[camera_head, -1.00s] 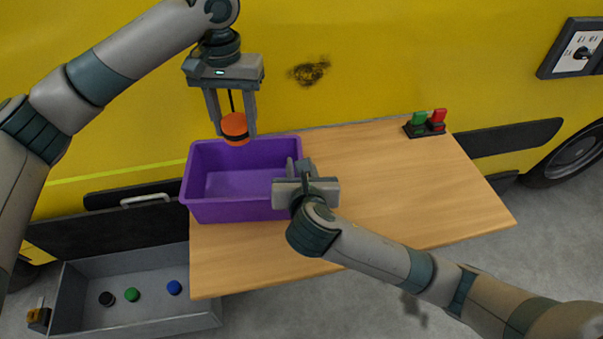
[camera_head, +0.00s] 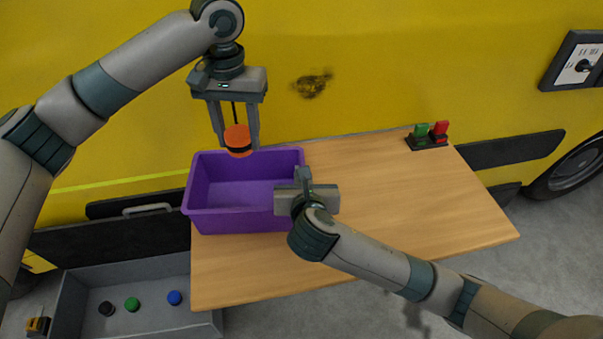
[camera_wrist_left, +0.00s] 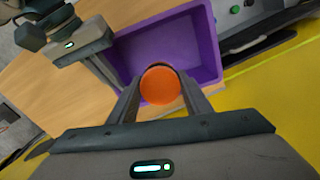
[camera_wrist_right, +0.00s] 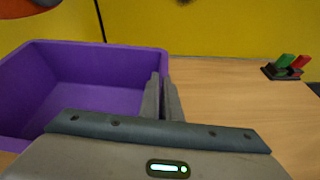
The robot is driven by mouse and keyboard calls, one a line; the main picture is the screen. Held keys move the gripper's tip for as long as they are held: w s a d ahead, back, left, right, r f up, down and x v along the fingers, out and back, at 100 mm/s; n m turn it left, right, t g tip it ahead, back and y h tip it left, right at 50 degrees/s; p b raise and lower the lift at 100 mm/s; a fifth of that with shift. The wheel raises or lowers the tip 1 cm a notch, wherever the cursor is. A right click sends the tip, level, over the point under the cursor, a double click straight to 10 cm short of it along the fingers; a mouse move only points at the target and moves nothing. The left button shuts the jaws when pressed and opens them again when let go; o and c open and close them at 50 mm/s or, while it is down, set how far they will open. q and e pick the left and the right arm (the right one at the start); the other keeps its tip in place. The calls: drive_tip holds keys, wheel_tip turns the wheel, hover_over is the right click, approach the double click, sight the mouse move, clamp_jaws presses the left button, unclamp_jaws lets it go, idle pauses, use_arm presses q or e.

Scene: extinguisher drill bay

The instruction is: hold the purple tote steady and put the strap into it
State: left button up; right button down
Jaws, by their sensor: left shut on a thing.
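The strap (camera_head: 238,141) is an orange roll with a black band. My left gripper (camera_head: 238,146) is shut on it and holds it above the back part of the purple tote (camera_head: 240,219), near the rear rim. In the left wrist view the strap (camera_wrist_left: 160,86) shows as an orange disc between the fingers, with the tote (camera_wrist_left: 205,40) behind it. The tote is an open box standing upright on the table's left part. My right gripper (camera_wrist_right: 163,88) is at the tote's right wall, its fingers close together on either side of the rim. The tote's inside looks empty.
The wooden table (camera_head: 400,210) is clear right of the tote, except for a black holder with green and red pieces (camera_head: 428,136) at the back. A grey bin (camera_head: 150,318) with black, green and blue round items is lower left. A yellow vehicle wall (camera_head: 400,60) stands behind.

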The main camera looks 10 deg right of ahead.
use_arm(q)
wheel_tip(320, 180, down, 13)
idle(1.8)
drive_tip(key=o, duration=1.3)
drive_tip(key=shift+r, duration=0.15)
wheel_tip(320, 180, up, 12)
drive_tip(key=shift+f, duration=0.1)
use_arm(e)
drive_tip(key=c, duration=1.9)
unclamp_jaws()
